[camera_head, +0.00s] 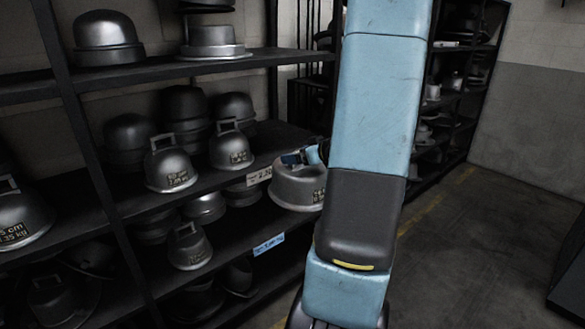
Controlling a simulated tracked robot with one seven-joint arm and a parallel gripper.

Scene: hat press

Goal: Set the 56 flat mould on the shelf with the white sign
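The flat mould (295,190) is a wide grey metal piece with dark printed text, too small to read surely. It is level, at the right of the middle shelf, overlapping its front edge in the picture. The white sign (259,176) is on that shelf's front edge, just left of the mould. My gripper (293,159) is at the top of the mould and looks shut on its handle; my arm partly hides the gripper. I cannot tell whether the mould touches the shelf board (281,139).
Taller domes (184,104) stand behind. The lower shelf carries a blue sign (268,244) and more moulds. Open floor (470,240) lies at the right.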

